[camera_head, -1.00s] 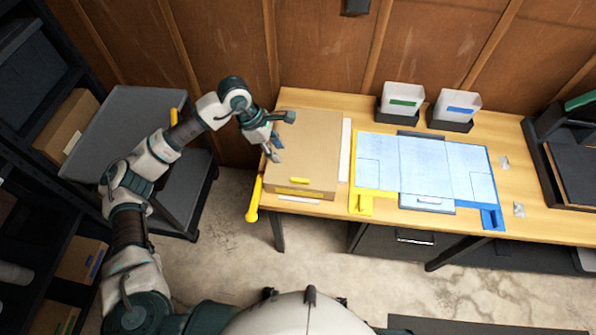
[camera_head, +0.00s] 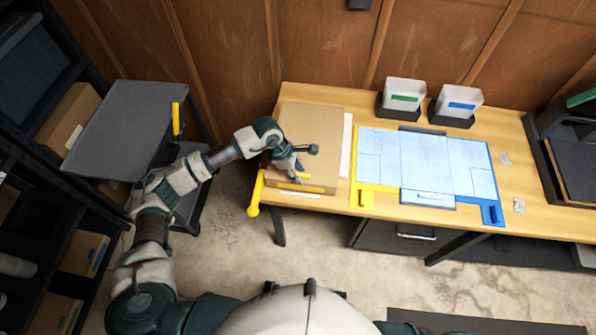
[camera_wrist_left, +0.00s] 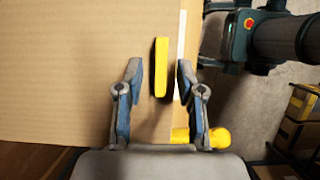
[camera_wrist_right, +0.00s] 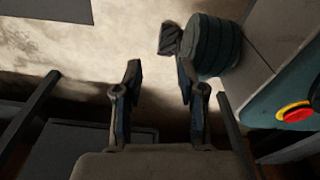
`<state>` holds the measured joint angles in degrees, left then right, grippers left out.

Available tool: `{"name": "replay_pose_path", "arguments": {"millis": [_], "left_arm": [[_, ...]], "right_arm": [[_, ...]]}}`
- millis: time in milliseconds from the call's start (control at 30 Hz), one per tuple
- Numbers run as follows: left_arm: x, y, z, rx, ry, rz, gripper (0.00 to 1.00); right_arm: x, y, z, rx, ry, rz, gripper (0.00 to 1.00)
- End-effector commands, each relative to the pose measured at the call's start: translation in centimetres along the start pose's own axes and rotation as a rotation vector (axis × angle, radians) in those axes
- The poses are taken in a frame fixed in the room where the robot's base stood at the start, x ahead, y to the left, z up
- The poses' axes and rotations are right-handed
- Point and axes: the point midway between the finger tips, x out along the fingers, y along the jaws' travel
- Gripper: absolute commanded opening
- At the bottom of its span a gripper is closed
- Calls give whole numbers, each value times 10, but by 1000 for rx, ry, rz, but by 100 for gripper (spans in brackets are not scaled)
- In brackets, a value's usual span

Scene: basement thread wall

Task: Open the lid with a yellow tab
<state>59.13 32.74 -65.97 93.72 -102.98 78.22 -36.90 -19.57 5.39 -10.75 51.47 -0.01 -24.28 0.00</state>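The cardboard box (camera_head: 312,135) sits at the left end of the wooden table, its lid flat and closed. A yellow tab (camera_wrist_left: 161,67) stands at the lid's front edge; the head view shows only part of it beside my gripper. My left gripper (camera_head: 298,177) is over the front of the lid. In the left wrist view my left gripper (camera_wrist_left: 156,80) is open, with the tab between its two fingers and a gap on each side. My right gripper (camera_wrist_right: 158,75) is open and empty over the floor, outside the head view.
A yellow handle (camera_head: 256,194) sticks out at the table's left front corner, close to the box. Blue-and-yellow-edged sheets (camera_head: 425,165) lie right of the box. Two bins (camera_head: 404,95) stand behind them. A grey cart (camera_head: 125,128) stands left, with floor between.

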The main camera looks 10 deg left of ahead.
Motion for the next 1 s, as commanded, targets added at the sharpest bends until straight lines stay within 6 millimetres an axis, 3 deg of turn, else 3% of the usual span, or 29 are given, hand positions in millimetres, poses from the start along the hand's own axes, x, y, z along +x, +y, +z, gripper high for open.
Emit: {"name": "replay_pose_path", "arguments": {"millis": [100, 267, 667, 733, 867, 1000], "left_arm": [[-1, 0, -1, -1, -1, 0, 38], [0, 0, -1, -1, 0, 0, 0], [-7, 2, 3, -6, -1, -11, 0], [-13, 4, 6, -13, -1, -28, 0], [-33, 8, 15, -36, -3, -82, 0], [-62, 15, 27, -46, -3, -108, 0]], "right_arm": [[0, 4, 1, -2, -1, 5, 40], [0, 0, 0, 0, 0, 0, 40], [-2, -14, -5, 8, 9, -17, 40], [-3, -13, -2, 7, 8, -16, 40], [0, -4, 22, -1, -12, -4, 40], [0, -5, 33, -2, -16, -6, 40]]}}
